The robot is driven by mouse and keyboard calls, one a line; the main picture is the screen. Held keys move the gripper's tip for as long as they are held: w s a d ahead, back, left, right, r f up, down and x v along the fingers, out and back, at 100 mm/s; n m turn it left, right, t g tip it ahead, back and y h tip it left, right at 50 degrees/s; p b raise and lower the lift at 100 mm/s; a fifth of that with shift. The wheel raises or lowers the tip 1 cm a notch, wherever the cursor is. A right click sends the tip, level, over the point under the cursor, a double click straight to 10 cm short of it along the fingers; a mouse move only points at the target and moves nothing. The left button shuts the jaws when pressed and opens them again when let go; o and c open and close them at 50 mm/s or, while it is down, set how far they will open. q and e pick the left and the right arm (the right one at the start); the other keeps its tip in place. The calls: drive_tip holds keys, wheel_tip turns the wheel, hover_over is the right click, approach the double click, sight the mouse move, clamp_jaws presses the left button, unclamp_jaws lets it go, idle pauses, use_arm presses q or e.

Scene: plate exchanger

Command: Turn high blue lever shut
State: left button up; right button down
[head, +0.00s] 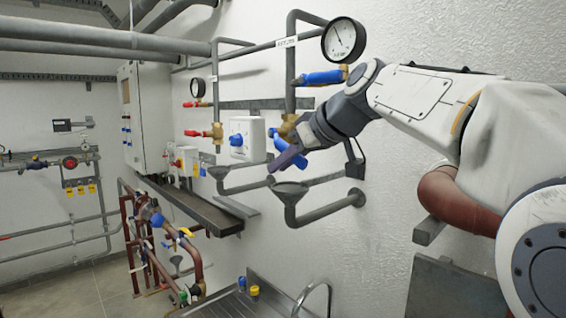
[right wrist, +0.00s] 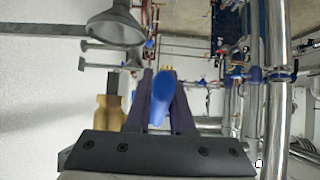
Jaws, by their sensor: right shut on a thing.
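Two blue levers show on the vertical grey pipe in the head view. The upper blue lever (head: 320,77) lies roughly level, just below the round gauge, with nothing touching it. The lower blue lever (head: 275,135) slants down to the right from a brass valve (head: 288,127). My right gripper (head: 288,160) is at this lower lever and partly hides it. In the right wrist view, the lever (right wrist: 164,98) is between the two dark fingers of the right gripper (right wrist: 160,76), which is shut on it. The brass valve (right wrist: 108,115) is at left there. My left gripper is not in view.
A pressure gauge (head: 343,40) is above the levers. A white control box (head: 247,138) is close left of the gripper. Grey funnels (head: 289,189) and their pipes are just below. A sink (head: 262,296) is at the bottom. The wall at right is mostly bare.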

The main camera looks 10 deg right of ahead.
drive_tip(key=c, duration=0.8)
unclamp_jaws()
drive_tip(key=shift+b+v, duration=1.3)
drive_tip(key=shift+v, duration=3.95)
